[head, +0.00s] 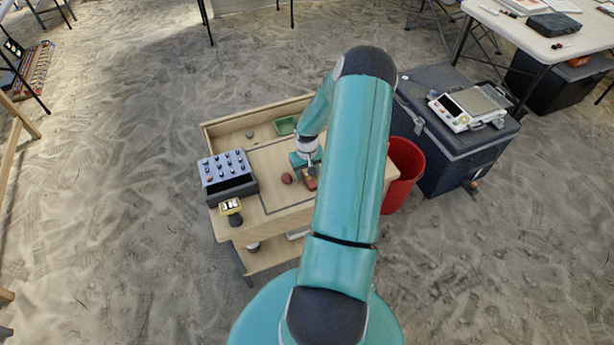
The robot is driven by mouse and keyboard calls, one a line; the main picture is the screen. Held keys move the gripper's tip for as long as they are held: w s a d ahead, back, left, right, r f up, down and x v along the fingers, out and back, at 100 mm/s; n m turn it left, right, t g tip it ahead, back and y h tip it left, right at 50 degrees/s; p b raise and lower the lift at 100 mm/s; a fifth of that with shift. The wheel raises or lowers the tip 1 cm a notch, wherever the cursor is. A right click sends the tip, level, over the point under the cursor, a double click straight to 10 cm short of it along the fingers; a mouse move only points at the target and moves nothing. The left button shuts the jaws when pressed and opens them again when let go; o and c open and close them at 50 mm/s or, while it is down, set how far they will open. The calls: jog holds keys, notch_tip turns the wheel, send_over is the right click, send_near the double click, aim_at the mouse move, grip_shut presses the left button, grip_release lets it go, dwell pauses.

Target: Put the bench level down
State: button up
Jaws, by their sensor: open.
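My gripper (309,172) is over the right part of the wooden bench top (270,195), pointing down, with its jaws open. A small reddish-orange piece (310,184) shows right at the fingertips. It may be the bench level, but it is too small and too covered to be sure. I cannot tell whether the fingers touch it. My own arm hides the right side of the bench.
On the bench are a dark red round lump (287,178), a green tray (286,125), a grey stone (250,134), a blue-grey control box (228,172) and a yellow-framed item (231,206). A red bucket (403,172) and a dark cooler (440,150) stand at right.

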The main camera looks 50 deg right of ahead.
grip_shut()
jog(key=shift+r, duration=0.1)
